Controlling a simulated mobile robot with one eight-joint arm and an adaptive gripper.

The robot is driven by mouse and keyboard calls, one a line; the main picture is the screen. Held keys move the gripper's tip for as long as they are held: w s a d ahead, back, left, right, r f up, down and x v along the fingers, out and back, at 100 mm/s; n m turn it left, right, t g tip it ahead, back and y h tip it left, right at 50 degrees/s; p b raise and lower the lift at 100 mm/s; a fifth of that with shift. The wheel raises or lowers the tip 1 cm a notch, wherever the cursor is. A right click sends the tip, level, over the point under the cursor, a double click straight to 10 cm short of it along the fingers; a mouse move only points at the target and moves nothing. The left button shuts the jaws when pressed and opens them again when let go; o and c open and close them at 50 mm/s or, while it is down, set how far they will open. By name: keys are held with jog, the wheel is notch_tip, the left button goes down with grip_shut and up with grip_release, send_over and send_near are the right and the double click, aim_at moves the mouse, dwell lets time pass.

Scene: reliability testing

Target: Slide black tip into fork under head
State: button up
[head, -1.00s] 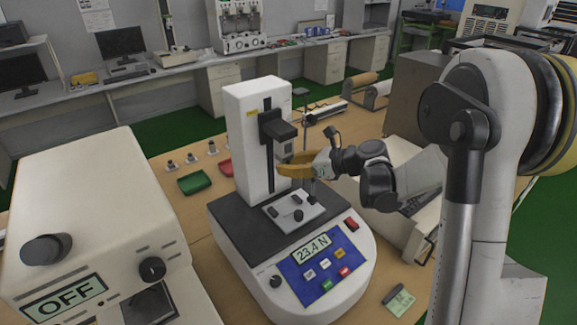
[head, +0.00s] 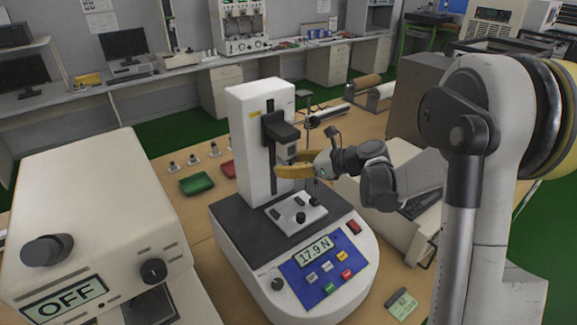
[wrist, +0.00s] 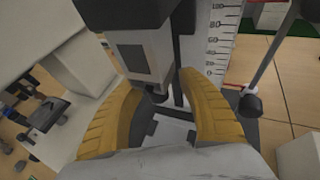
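The tester's black and grey head (head: 282,135) sits on a white column (head: 245,130); its grey block (wrist: 140,55) shows in the wrist view. A small dark tip (wrist: 158,97) shows just under that block, between my fingers. I cannot make out the fork's shape or whether the tip sits in it. My gripper (head: 290,168) has yellow fingers at the height of the head's lower end. In the wrist view the fingers of my gripper (wrist: 160,82) stand apart on both sides of the space below the head, with nothing clearly clamped between them.
A light plate with black knobs (head: 298,214) lies below the head. The tester's panel (head: 318,268) reads 17.9 N. A rod with a black knob (wrist: 250,104) stands right of my fingers. A white machine marked OFF (head: 85,220) and a green tray (head: 197,184) are at left.

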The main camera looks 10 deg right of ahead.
jog(key=shift+a, duration=0.3)
jog(key=shift+s+d+r, duration=0.15)
jog(key=shift+s+d, duration=0.25)
jog(key=shift+d, duration=0.1)
jog(key=v, duration=1.1)
notch_tip(320, 180, up, 18)
jog(key=w+d+m+t+h+b, duration=0.15)
jog(key=m+t+h+b, duration=0.25)
jog(key=m+t+h, duration=1.15)
jog(key=s+d+f+m+g+y+b, duration=0.1)
jog(key=s+f+m+g, duration=0.45)
jog(key=m, duration=0.55)
jog(key=s+d+f+m+g+b, duration=0.15)
jog(key=s+f+m+g, duration=0.45)
jog(key=m, duration=0.6)
jog(key=s+a+f+m+g+y, duration=0.2)
jog(key=s+a+f+m+g, duration=0.1)
jog(key=s+a+f, duration=0.2)
jog(key=s+a+f+m+g+y, duration=0.2)
jog(key=s+a+f+m+g, duration=0.1)
jog(key=s+f, duration=0.6)
notch_tip(320, 180, down, 2)
jog(key=shift+a+f+m+b, duration=0.1)
jog(key=shift+a+m+b, duration=0.35)
jog(key=shift+a, duration=0.55)
